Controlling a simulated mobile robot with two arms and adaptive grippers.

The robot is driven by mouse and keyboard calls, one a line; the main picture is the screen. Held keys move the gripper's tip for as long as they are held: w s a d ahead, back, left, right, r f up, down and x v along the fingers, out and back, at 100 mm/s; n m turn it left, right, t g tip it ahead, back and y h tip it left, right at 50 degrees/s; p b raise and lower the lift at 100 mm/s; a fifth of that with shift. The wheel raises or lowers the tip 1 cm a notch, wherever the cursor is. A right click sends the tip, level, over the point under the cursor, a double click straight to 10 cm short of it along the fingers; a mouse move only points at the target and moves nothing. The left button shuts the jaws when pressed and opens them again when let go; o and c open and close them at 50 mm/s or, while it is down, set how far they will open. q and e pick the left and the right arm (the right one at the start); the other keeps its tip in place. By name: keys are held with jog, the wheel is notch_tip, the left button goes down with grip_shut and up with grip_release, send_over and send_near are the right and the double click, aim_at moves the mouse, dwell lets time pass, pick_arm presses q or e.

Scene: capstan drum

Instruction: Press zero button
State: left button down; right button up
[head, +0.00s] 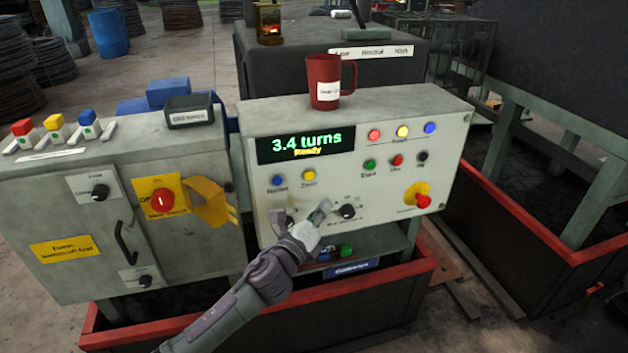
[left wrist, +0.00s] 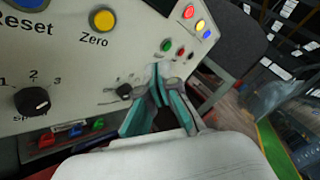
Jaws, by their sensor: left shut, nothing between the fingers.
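The zero button is a round yellow button (head: 308,174) on the grey control panel, below the display (head: 306,144) that reads "3.4 turns" and "Ready". In the left wrist view the yellow button (left wrist: 102,20) shows near the top, with "Zero" printed under it. A blue button (head: 277,181) sits to its left, labelled "Reset" in the wrist view. My left gripper (head: 322,210) is shut and empty in front of the panel, below and slightly right of the yellow button, apart from it. Its fingers (left wrist: 160,85) also show in the left wrist view. My right gripper is not in view.
A red mug (head: 325,82) stands on top of the panel. Black knobs (head: 347,211) lie close to my left gripper. A red stop button (head: 423,201) is at the panel's right. A yellow bracket (head: 208,201) sticks out from the left cabinet.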

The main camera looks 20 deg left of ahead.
aim_at(309, 176)
pick_arm(q)
jog(key=shift+w+a, duration=0.1)
dwell(0.3)
jog(key=shift+w+a+b, duration=0.3)
jog(key=shift+w+a, duration=0.5)
jog(key=shift+w, duration=0.4)
jog(key=shift+w+a+b, duration=0.25)
jog(key=shift+w+a, duration=0.55)
jog(key=shift+w, duration=0.35)
jog(key=shift+w+a+b, duration=0.3)
jog(key=shift+w+a, duration=0.5)
jog(key=shift+w, duration=0.4)
jog(key=shift+w+a, duration=0.1)
jog(key=shift+w, duration=0.05)
jog(key=shift+w+a, duration=0.15)
jog(key=shift+w, duration=0.05)
jog(key=shift+w+a+r, duration=0.1)
jog(key=shift+w+a, duration=0.15)
jog(key=shift+w, duration=0.1)
jog(key=shift+s+d, duration=0.45)
jog(key=shift+s, duration=0.25)
jog(key=shift+s+d, duration=0.1)
